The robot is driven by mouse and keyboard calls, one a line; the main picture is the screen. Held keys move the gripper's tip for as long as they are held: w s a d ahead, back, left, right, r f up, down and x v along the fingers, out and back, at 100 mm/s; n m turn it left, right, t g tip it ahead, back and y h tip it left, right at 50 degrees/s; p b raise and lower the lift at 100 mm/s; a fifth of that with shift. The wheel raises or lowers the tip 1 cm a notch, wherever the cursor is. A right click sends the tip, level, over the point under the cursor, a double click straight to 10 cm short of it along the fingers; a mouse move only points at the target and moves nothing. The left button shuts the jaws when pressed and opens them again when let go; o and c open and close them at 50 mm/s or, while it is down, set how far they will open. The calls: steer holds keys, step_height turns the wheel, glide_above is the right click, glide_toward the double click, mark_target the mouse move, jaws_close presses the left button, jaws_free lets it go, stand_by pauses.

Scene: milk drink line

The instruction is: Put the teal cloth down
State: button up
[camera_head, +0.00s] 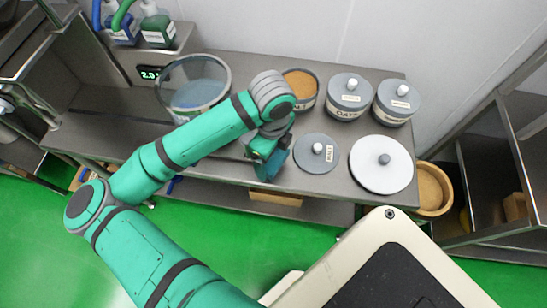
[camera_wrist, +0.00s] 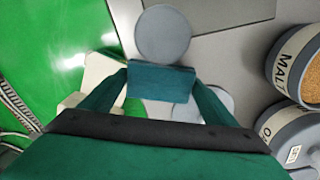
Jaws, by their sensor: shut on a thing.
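The teal cloth (camera_wrist: 160,83) is a small folded piece held between the two fingers of my gripper (camera_wrist: 160,90). In the head view the cloth (camera_head: 272,166) hangs below my gripper (camera_head: 264,148), near the front edge of the steel bench (camera_head: 230,172). I cannot tell if its lower end touches the bench. My gripper is shut on the cloth, and my arm hides part of the bench behind it.
A grey lid (camera_head: 317,153) and a larger white lid (camera_head: 381,164) lie right of my gripper. A malt jar (camera_wrist: 300,62), oats jar (camera_head: 350,97) and another jar (camera_head: 397,102) stand behind. A glass vessel (camera_head: 193,84) stands left. The floor (camera_head: 40,245) is green.

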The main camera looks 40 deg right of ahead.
mark_target(273, 161)
steer(key=shift+w+d+f, duration=0.1)
steer(key=shift+d+f, duration=0.05)
steer(key=shift+f, duration=1.55)
steer(key=shift+f, duration=0.15)
steer(key=o, duration=1.1)
step_height(273, 161, up, 12)
steer(key=shift+r, duration=0.15)
